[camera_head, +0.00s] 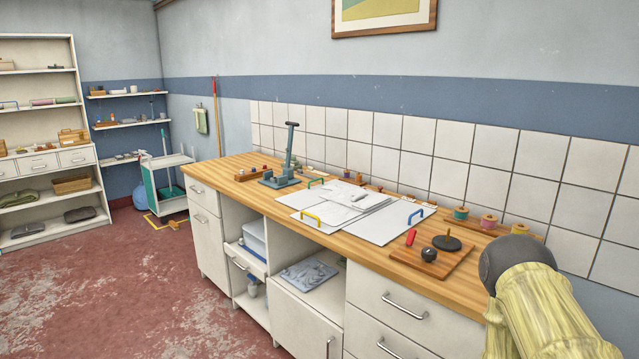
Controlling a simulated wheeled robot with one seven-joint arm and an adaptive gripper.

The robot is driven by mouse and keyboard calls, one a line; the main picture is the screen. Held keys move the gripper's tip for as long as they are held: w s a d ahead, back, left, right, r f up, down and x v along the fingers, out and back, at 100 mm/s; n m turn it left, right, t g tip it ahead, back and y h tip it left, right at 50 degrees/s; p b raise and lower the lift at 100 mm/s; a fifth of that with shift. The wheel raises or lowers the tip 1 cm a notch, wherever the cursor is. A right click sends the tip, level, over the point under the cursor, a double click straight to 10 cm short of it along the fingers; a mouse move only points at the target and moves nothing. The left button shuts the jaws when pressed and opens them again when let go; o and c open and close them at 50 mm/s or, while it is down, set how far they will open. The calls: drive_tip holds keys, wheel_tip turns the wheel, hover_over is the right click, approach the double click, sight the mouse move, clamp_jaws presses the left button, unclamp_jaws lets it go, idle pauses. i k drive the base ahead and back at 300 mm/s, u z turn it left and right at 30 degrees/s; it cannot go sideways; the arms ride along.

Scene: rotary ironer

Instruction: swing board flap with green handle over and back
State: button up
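A white folding board lies on the wooden worktop. Its flap with the green handle (316,183) is the back-left panel (297,199), lying flat and partly hidden by a stack of white sheets or panels (350,200). A yellow handle (311,217) is on the front-left panel, and a blue handle (415,217) is on the right panel (375,228). My arm shows at the lower right in a yellowish cover with a dark rounded part, well apart from the board. My gripper is not visible.
The wooden worktop (453,290) carries a grey press-like stand (283,178) left of the board. A small wooden board (435,263) with dark round objects is at right. Thread spools (461,213) stand by the tiled wall. Red floor in front of the cabinets is clear.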

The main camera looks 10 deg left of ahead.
sight(308, 198)
drive_tip(key=u, duration=1.6)
drive_tip(key=i, duration=2.15)
drive_tip(key=z, duration=1.2)
drive_tip(key=i, duration=0.45)
drive_tip(key=z, duration=0.5)
